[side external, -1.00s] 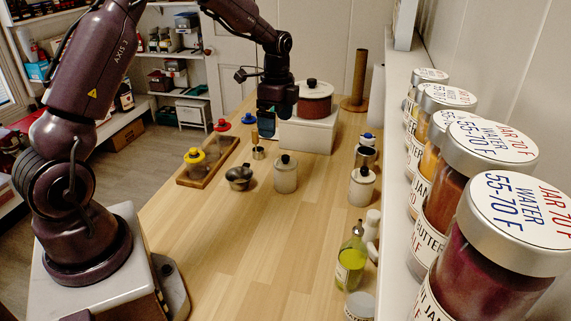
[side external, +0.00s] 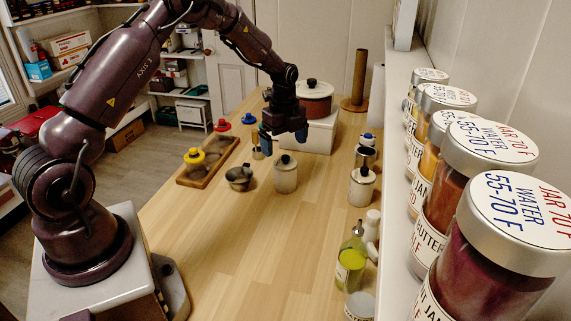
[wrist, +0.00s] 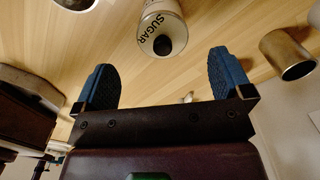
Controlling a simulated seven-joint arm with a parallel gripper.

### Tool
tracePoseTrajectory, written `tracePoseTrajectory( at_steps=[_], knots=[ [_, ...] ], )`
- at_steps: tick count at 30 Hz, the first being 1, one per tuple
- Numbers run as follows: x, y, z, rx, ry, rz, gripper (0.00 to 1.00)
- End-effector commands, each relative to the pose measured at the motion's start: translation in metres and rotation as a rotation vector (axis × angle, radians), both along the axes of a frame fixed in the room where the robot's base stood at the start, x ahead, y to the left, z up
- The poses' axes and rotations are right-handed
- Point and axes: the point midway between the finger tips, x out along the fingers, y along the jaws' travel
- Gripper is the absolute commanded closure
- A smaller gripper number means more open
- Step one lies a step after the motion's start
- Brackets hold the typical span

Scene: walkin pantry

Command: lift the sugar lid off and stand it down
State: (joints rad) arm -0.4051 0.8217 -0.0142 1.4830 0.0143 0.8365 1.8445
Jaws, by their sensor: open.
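The sugar canister (wrist: 160,18) shows in the wrist view, lettered SUGAR, with a dark round knob on its pale lid (wrist: 150,38). In the side view a pale canister (side external: 285,180) with a black-knobbed lid (side external: 285,162) stands upright on the wooden counter, and appears to be the same one. The lid sits on it. My gripper (side external: 284,144) is above and slightly behind this canister, empty. Its blue fingers are spread apart in the wrist view (wrist: 160,82), with the knob ahead of the gap between them and not touching.
Another lidded canister (side external: 361,190) stands right. A wooden tray (side external: 183,181) lies left. The counter's front middle is clear.

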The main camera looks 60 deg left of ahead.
Motion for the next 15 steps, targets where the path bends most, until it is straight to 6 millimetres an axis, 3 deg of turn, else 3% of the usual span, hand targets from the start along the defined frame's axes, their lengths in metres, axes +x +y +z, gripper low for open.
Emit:
tracePoseTrajectory(
  at_steps=[8, 15],
  knots=[
    [0.003, -0.001, -0.041, -0.001, 0.004, -0.001, 0.02],
    [0.003, -0.001, -0.047, 0.0, -0.001, 0.001, 0.02]
  ],
)
